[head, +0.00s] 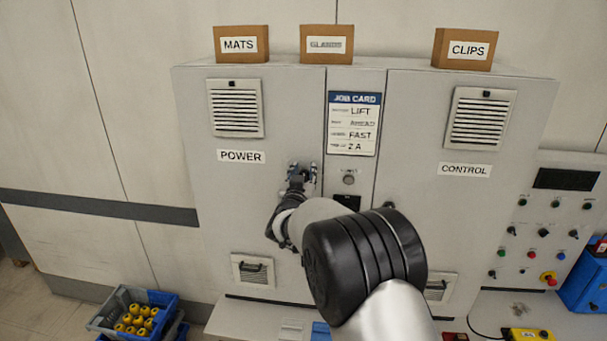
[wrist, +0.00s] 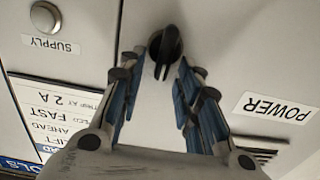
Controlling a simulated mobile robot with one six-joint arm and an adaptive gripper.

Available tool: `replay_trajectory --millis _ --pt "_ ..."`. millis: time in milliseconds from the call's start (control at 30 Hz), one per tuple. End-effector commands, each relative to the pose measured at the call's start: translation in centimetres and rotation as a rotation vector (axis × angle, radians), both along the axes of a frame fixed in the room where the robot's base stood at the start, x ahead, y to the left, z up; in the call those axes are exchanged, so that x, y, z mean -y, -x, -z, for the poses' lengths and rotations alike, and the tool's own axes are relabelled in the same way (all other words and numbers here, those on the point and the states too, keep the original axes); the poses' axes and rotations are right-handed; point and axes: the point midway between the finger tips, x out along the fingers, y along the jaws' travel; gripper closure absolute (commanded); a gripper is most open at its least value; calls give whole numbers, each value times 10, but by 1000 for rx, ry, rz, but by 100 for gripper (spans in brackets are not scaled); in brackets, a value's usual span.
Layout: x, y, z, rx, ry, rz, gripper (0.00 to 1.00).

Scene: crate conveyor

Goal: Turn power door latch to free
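The power door latch (wrist: 167,46) is a black knob with a raised grip on the grey door labelled POWER. In the wrist view it sits at the top middle, its grip pointing down and slightly left in the picture. My gripper (wrist: 160,66) is open, with one blue-padded finger on each side of the latch. The fingers look apart from the grip, though the depth gap is hard to judge. In the head view my gripper (head: 302,173) is at the right edge of the power door (head: 212,187) and hides the latch.
A SUPPLY button (wrist: 45,17) and a job card (head: 353,123) are beside the latch. Boxes labelled MATS (head: 230,58), GLANDS and CLIPS (head: 440,50) stand on top.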

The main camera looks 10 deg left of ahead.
Motion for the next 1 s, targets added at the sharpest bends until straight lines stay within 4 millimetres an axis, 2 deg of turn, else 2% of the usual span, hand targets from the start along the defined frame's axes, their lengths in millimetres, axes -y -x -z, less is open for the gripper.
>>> replay_trajectory --millis 133,600,1000 --pt "0 0 0 0 0 0 69" --pt "0 0 0 0 0 0 100" --pt "0 0 1 1 -16 0 100"
